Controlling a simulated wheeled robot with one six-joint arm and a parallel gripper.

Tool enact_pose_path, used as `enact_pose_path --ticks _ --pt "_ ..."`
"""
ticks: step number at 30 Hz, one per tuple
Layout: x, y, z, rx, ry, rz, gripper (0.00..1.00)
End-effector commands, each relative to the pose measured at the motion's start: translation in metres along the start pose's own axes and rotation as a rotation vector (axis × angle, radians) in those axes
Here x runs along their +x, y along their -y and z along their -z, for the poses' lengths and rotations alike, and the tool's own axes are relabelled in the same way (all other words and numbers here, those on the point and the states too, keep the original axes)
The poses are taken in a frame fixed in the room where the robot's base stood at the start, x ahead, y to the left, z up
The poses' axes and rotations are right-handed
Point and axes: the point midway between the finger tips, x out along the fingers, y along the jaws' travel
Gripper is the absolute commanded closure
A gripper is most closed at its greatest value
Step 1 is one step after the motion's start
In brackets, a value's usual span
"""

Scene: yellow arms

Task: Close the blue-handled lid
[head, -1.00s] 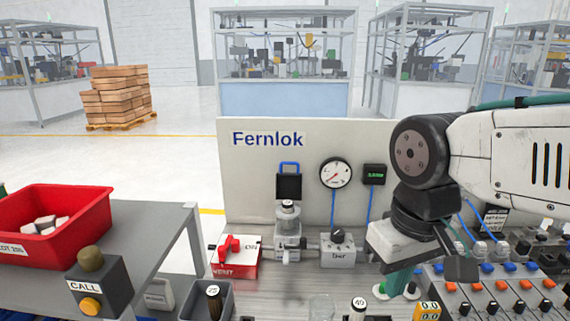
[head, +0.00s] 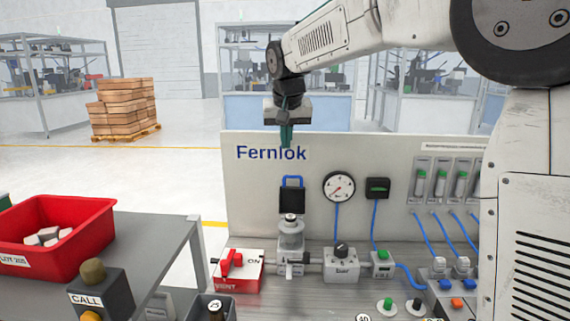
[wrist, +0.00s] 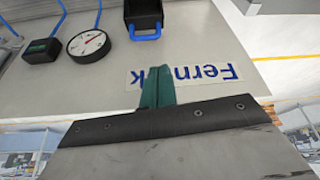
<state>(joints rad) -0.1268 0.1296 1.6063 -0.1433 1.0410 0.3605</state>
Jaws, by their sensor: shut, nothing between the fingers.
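The black lid (head: 292,199) with its blue handle (head: 292,180) stands upright, open, against the Fernlok panel, above a grey cylindrical fixture (head: 290,235). In the wrist view the lid (wrist: 143,12) and its blue handle (wrist: 146,37) show at the top. My gripper (head: 286,140) points down in front of the panel's upper part, above the lid and apart from it. Its green fingers (wrist: 158,88) are together and empty.
A round gauge (head: 339,187) and a small display (head: 377,188) are on the panel right of the lid. A red vent valve (head: 236,265) and a bar regulator (head: 341,260) flank the fixture. A red bin (head: 85,245) and call button box (head: 95,290) stand at left.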

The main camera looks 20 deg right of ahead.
Motion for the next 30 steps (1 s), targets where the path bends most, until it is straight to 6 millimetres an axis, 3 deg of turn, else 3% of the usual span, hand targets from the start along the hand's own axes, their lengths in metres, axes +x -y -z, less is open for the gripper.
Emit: enact_pose_path --ticks 16,21,30 --pt "0.087 -0.001 -0.003 0.004 0.008 -0.002 1.00" --pt "0.099 -0.001 -0.003 0.004 0.007 -0.002 1.00" --pt "0.100 -0.001 -0.003 0.004 0.006 -0.001 1.00"
